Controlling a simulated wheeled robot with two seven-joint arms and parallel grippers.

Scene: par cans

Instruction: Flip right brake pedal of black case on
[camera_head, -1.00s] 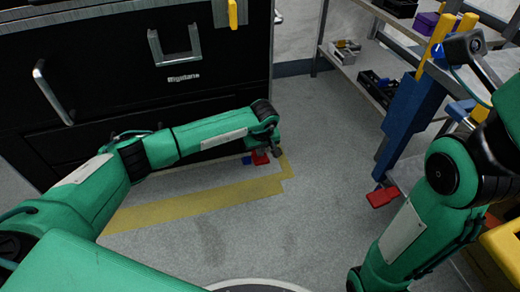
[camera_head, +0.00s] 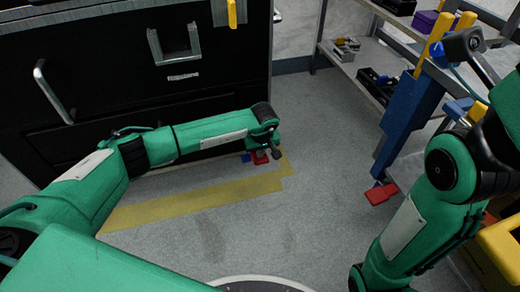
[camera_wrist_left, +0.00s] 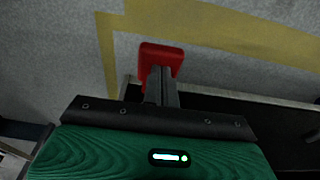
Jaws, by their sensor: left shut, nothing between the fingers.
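The black case (camera_head: 110,80) fills the upper left of the head view. At its lower right corner a red pedal (camera_head: 261,157) sits low over the floor, with a blue pedal (camera_head: 246,159) just left of it. My left gripper (camera_head: 276,153) is shut and empty, pointing down beside the red pedal. In the left wrist view the shut fingers (camera_wrist_left: 161,84) reach toward the red pedal (camera_wrist_left: 160,55), their tips overlapping its near edge. I cannot tell whether they touch it. My right arm shows at the right, but its fingers do not show.
Yellow tape (camera_head: 190,203) marks the grey floor in front of the case. A metal shelf (camera_head: 350,75) with boxes stands at the back right. Another red pedal (camera_head: 381,194) is below a blue upright part (camera_head: 408,115). The floor between is clear.

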